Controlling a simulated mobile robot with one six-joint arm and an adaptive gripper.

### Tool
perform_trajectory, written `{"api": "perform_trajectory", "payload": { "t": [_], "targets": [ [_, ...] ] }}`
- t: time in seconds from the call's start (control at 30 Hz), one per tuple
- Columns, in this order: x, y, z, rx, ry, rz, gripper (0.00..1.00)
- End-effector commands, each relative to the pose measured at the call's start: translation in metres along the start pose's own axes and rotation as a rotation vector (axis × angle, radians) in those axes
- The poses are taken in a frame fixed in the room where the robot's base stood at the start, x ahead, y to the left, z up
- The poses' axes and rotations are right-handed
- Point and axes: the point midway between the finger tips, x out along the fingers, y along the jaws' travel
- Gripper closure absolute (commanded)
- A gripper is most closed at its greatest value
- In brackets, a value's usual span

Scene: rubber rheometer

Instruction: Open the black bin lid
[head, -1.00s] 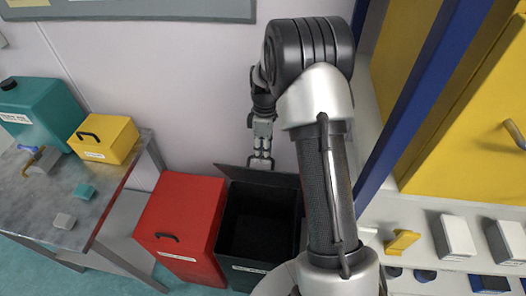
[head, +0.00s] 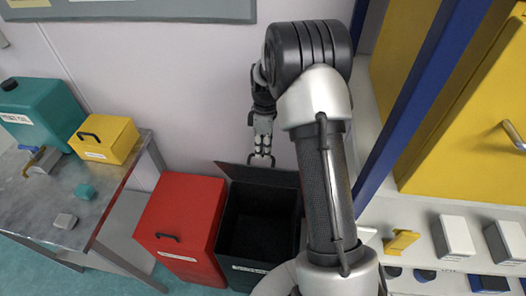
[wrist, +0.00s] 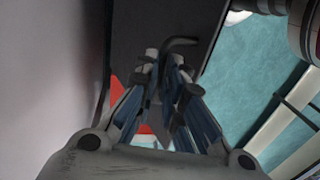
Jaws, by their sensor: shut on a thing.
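The black bin (head: 259,225) stands beside the red bin, and its dark inside shows from above. Its black lid (head: 235,172) is raised at the back edge, tilted up near the wall. My gripper (head: 261,160) is at the lid's upper part, behind the bin. In the wrist view my gripper (wrist: 164,62) has its fingers close together on the dark lid handle (wrist: 182,41), with the dark lid face (wrist: 205,14) behind it. The fingers hide part of the handle.
A red bin (head: 180,225) with a black handle stands directly left. A metal table (head: 50,200) with a yellow box (head: 105,140) and teal canister (head: 40,110) is farther left. A blue post (head: 420,90) and shelves are right. The wall is close behind.

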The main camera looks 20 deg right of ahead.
Motion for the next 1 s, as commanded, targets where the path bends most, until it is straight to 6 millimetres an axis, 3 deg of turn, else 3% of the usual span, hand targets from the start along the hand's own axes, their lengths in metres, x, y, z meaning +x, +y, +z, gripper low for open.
{"api": "perform_trajectory", "payload": {
  "t": [0.2,0.4,0.87,0.9,1.0],
  "targets": [
    [-0.015,0.043,-0.001,0.001,0.002,0.007,1.00],
    [-0.019,0.070,-0.002,0.000,0.002,0.006,1.00],
    [-0.017,0.076,-0.001,-0.002,0.000,-0.001,1.00],
    [-0.017,0.076,-0.001,-0.002,0.000,-0.002,0.89],
    [-0.017,0.076,-0.001,-0.001,-0.001,-0.002,0.82]
  ]
}}
